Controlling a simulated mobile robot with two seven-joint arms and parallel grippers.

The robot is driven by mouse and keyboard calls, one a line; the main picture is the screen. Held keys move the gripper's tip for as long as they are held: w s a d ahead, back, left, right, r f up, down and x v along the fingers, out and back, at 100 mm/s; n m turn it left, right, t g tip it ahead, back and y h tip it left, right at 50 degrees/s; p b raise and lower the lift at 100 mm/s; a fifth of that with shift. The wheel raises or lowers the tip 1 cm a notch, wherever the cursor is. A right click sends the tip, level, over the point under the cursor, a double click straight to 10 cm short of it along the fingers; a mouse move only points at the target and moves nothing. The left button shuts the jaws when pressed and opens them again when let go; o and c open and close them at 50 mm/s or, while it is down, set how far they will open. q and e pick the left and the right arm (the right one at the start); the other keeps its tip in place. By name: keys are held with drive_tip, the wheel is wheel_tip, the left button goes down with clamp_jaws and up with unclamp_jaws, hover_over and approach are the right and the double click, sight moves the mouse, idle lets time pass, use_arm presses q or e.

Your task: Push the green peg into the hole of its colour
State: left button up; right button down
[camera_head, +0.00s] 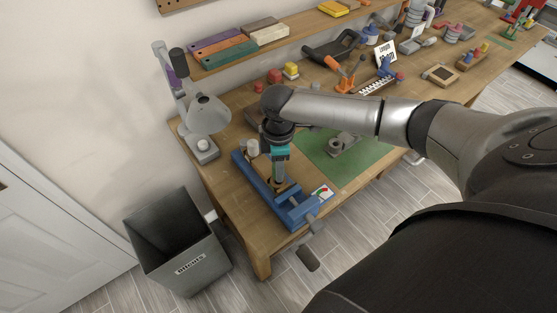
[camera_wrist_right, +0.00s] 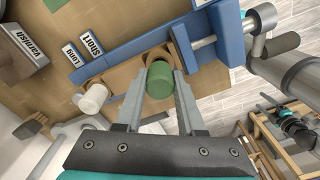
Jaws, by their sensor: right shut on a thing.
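My right gripper (camera_wrist_right: 160,76) is shut on the green peg (camera_wrist_right: 159,85); the peg's round end shows between the two fingers in the right wrist view. In the head view, my right gripper (camera_head: 279,180) points down over the blue vise (camera_head: 250,178). The vise's blue body (camera_wrist_right: 150,38) also shows in the right wrist view. A tan wooden block (camera_wrist_right: 124,72) lies against the vise beside the peg. The peg's lower end and any hole under it are hidden, so I cannot tell how deep it sits. My left gripper is not in view.
A pale cylinder (camera_wrist_right: 93,97) stands near the block. A grey lamp (camera_head: 204,115) is left of the vise, a green mat (camera_head: 365,158) to its right. A dark bin (camera_head: 177,243) stands on the floor by the bench. A shelf (camera_head: 300,28) runs behind.

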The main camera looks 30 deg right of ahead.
drive_tip(key=shift+f+b, duration=0.5)
drive_tip(key=shift+f, duration=0.8)
drive_tip(key=shift+c, duration=2.2)
unclamp_jaws()
wheel_tip(320, 180, up, 15)
drive_tip(key=shift+r, duration=0.15)
